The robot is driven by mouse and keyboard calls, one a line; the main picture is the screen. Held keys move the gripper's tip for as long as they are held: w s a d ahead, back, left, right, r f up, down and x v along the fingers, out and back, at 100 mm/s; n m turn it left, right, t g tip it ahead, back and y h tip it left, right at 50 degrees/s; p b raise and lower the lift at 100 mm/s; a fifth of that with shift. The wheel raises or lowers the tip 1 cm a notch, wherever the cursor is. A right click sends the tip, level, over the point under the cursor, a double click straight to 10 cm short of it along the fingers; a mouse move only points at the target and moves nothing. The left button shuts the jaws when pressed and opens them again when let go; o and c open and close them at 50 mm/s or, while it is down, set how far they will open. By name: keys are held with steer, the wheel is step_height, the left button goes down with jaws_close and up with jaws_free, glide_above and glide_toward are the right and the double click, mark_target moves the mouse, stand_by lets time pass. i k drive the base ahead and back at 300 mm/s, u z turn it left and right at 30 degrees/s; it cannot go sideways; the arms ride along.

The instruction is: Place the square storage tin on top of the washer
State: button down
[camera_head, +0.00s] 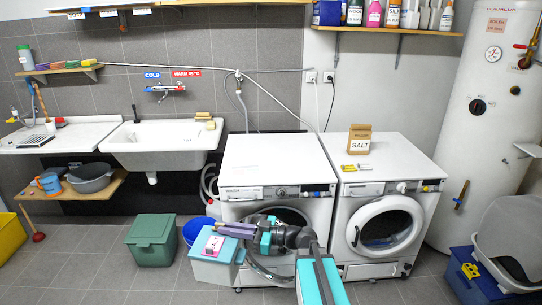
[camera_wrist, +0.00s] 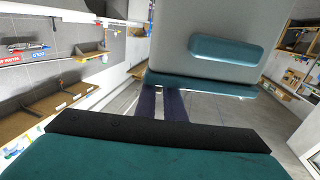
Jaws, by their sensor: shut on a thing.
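The square storage tin (camera_head: 213,268) is pale grey-blue with a teal lid and a pink and white label on top. My gripper (camera_head: 233,230) has purple fingers and is shut on the tin near its lid, holding it in front of the left machine. In the wrist view the tin (camera_wrist: 200,35) fills the upper middle, with the purple fingers (camera_wrist: 162,105) at its teal edge. Two white front-loading machines stand side by side: the left one (camera_head: 270,160) has a bare top, and the right one (camera_head: 390,165) has things on it. Which is the washer I cannot tell.
A salt box (camera_head: 360,138) and a small yellow-white pack (camera_head: 356,168) stand on the right machine. A green bin (camera_head: 151,240) and a blue bucket (camera_head: 197,230) are on the floor left. A sink (camera_head: 160,137) and boiler (camera_head: 490,120) flank the machines. Shelves hang above.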

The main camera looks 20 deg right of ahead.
mark_target(299, 165)
steer(key=z, duration=0.05)
steer(key=i, duration=1)
steer(key=u, duration=0.05)
